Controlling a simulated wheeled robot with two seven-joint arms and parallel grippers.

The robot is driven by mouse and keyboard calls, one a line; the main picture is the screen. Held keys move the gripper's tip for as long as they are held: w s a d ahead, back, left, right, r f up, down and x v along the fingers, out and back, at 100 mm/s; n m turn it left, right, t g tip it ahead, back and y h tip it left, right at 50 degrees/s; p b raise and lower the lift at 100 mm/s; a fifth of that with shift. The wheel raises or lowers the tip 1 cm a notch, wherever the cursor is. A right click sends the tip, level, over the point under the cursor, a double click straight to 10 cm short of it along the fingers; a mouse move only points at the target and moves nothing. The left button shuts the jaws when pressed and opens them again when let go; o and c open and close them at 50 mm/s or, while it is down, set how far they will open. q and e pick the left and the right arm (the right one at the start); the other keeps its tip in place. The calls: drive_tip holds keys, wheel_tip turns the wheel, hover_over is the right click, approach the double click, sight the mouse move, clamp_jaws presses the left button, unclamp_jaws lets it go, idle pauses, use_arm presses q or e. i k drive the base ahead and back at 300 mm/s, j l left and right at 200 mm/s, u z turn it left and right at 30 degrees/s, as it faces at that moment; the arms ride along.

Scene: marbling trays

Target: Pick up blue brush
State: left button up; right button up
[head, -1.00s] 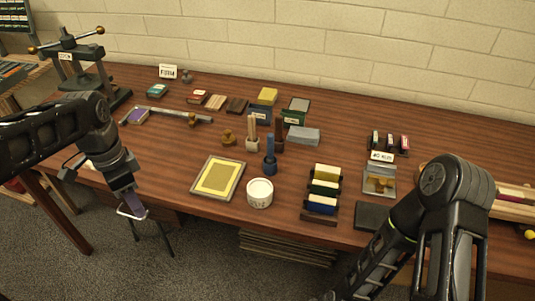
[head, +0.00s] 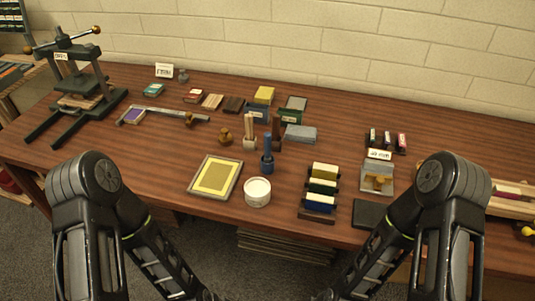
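The blue brush (head: 267,146) stands upright at the middle of the table, its lower end in a dark blue holder (head: 267,166). It is just behind the white tub (head: 257,192). Nothing of mine touches it. Both my arms hang down in front of the table, and their lower ends run out at the bottom edge of the head view. Neither gripper's fingers can be seen.
A framed yellow tray (head: 216,176) lies left of the tub. A rack of coloured blocks (head: 321,192) stands to the right. Brown brushes in a holder (head: 250,144) are close behind the blue one. A press (head: 80,88) stands far left. The left front table is clear.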

sight(268, 159)
drive_tip(key=j+z, duration=0.1)
drive_tip(key=z, duration=1.65)
drive_tip(key=k+j, duration=1)
drive_tip(key=j, duration=0.2)
